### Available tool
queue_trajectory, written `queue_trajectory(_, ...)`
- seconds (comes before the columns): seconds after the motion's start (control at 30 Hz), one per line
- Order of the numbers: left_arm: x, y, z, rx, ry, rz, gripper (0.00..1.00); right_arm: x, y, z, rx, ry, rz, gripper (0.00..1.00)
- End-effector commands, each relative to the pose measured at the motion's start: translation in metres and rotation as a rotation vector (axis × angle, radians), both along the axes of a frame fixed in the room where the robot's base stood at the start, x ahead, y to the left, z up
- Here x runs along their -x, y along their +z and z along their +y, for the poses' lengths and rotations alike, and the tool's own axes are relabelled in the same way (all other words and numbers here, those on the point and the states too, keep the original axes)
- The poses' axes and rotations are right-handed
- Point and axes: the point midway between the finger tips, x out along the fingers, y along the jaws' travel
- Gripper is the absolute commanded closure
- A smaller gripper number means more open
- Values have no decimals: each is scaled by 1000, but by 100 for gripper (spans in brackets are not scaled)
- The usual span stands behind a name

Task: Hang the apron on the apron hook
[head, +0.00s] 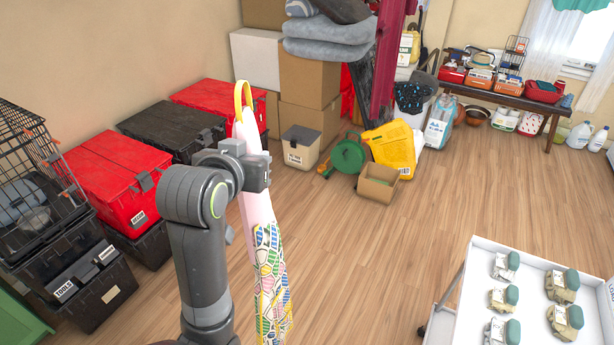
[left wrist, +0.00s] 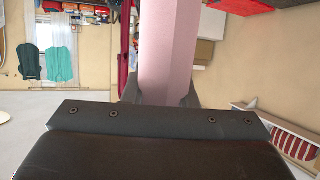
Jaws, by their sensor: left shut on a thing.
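The apron (head: 268,260) has a pale pink upper part, a colourful leaf-like pattern lower down and a yellow neck loop (head: 243,98) at its top. It hangs upright in front of the red and black totes. My left gripper (head: 258,172) is shut on the apron's pink part below the loop. In the left wrist view, the pink cloth (left wrist: 168,50) rises from between the fingers (left wrist: 160,97). The fingertips are largely hidden by the cloth in the head view. I cannot make out the apron hook in either view. My right gripper is not in view.
Red totes (head: 115,170) and black totes line the left wall beside a wire cage (head: 35,150). Cardboard boxes (head: 305,80) stand behind. A white cart (head: 530,262) with several wrapped items is at lower right. A loaded bench (head: 505,95) stands far right.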

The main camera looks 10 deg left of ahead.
Motion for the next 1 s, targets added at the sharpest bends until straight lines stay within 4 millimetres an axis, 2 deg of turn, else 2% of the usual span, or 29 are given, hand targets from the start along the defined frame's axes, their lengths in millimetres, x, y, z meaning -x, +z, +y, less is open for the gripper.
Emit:
queue_trajectory(0.3,-78,87,-47,-13,-101,-13,100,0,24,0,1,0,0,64)
queue_trajectory(0.5,-118,152,-78,-23,-157,-16,100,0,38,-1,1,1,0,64)
queue_trajectory(0.8,-158,259,-123,-32,-218,-15,100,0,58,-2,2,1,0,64)
queue_trajectory(1.0,-170,335,-150,-33,-247,-12,100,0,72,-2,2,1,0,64)
